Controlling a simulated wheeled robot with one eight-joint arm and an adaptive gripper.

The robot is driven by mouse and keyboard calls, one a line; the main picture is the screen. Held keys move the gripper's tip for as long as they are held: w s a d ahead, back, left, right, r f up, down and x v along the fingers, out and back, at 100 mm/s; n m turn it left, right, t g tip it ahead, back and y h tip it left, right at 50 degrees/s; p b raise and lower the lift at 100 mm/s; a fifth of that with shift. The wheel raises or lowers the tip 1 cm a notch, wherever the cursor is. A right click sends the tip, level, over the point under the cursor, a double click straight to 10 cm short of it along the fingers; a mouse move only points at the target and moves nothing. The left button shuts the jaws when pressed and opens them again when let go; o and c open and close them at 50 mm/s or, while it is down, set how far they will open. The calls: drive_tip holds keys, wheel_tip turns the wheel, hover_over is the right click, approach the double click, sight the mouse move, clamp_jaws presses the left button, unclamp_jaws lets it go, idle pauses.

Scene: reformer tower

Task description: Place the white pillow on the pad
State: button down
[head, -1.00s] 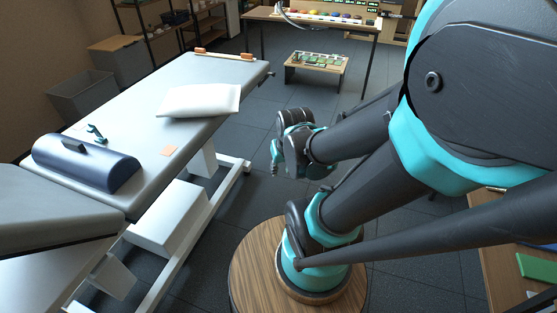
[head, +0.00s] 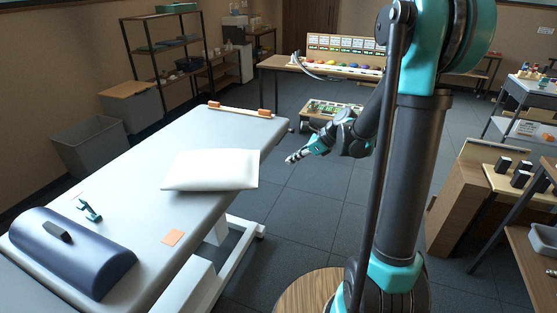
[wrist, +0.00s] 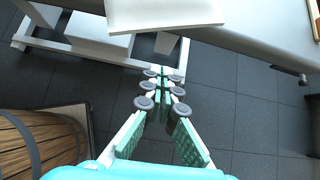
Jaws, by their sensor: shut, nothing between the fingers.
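The white pillow (head: 210,170) lies flat on the pale treatment table (head: 150,215), partly over its right long edge. In the wrist view, the pillow (wrist: 165,14) shows at the top edge, cut off by the frame. I see no separate pad that I can name for certain; the table top itself is padded. My gripper (head: 290,159) is shut and empty, off the table's right side, a short way right of the pillow. In the wrist view, its fingers (wrist: 162,82) are together and point toward the pillow, with floor behind them.
On the table are a dark blue bolster (head: 75,258), a teal clamp-like tool (head: 89,210), an orange square (head: 173,237) and a wooden bar with orange ends (head: 240,109). A low table (head: 330,112) stands behind my gripper. Bare floor (head: 310,210) lies right of the table.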

sight(239, 158)
drive_tip(key=w+a+r+x, duration=0.1)
drive_tip(key=a+r+x, duration=0.1)
drive_tip(key=x, duration=1.1)
drive_tip(key=shift+w+d+r, duration=0.1)
drive_tip(key=shift+r, duration=0.05)
drive_tip(key=w+a, duration=0.1)
drive_tip(key=a, duration=0.3)
drive_tip(key=w+a, duration=0.2)
drive_tip(key=a, duration=0.2)
drive_tip(key=w+a, duration=0.1)
drive_tip(key=a, duration=0.3)
drive_tip(key=shift+w, duration=0.2)
drive_tip(key=shift+d, duration=0.1)
